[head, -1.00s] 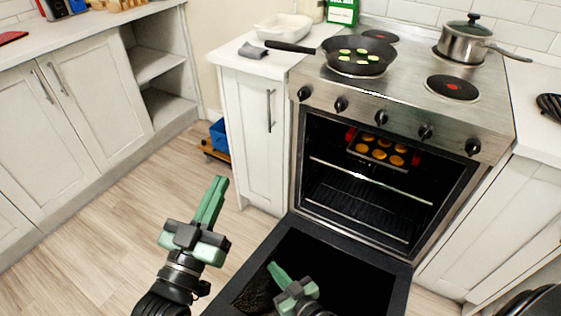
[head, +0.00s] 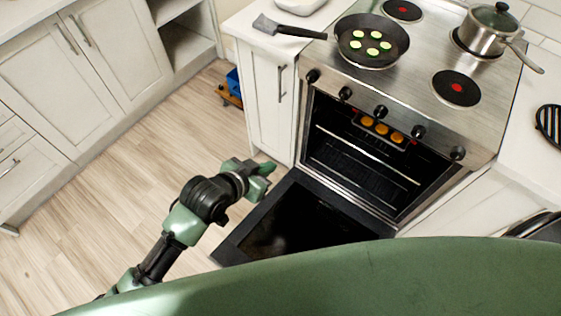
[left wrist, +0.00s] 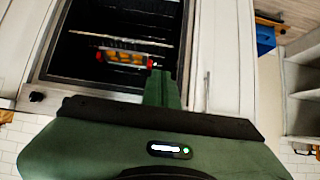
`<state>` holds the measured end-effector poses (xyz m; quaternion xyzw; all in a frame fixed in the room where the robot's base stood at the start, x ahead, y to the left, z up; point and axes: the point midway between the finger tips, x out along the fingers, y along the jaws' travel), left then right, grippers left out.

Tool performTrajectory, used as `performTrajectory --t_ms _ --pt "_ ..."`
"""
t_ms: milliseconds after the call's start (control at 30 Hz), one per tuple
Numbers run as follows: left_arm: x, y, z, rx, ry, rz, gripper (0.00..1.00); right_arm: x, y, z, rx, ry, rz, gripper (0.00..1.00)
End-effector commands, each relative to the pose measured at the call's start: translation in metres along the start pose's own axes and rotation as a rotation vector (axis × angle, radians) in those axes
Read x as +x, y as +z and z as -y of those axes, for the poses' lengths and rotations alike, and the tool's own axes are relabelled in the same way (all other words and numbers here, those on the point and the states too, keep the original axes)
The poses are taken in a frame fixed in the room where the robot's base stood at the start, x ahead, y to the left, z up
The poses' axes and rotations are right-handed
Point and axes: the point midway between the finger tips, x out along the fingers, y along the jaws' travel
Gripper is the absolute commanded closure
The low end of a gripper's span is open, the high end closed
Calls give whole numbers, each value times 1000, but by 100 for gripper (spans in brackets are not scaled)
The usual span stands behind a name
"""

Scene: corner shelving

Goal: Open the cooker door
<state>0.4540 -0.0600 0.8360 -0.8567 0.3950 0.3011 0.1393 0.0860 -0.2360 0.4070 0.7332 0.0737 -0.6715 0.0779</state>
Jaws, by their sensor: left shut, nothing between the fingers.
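The cooker (head: 425,160) stands at the right of the head view. Its door (head: 300,222) is folded down, far open, lying out in front of the oven opening. The dark cavity shows wire racks and a tray of round orange food (head: 382,128); the tray also shows in the left wrist view (left wrist: 125,57). My left gripper (head: 268,175) is shut and empty, left of the door near its hinge side, in front of the white cabinet. Its closed fingers (left wrist: 161,82) point toward the oven in the left wrist view. My right gripper is out of view.
A pan with green slices (head: 372,42) and a steel pot (head: 490,30) stand on the hob. A blue box (head: 233,80) sits on the floor beyond the narrow cabinet (head: 270,105). The wooden floor at left is clear. A green part of mine covers the bottom.

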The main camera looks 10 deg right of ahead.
Motion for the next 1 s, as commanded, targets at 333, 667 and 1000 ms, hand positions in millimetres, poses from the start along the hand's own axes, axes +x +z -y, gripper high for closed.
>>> performTrajectory --t_ms 333,667,1000 --pt "64 0 -1 -1 1 0 100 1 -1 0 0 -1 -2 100" --pt "86 23 -1 -2 1 2 100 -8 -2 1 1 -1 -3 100" --pt "82 38 -1 0 0 -3 100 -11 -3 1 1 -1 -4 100"
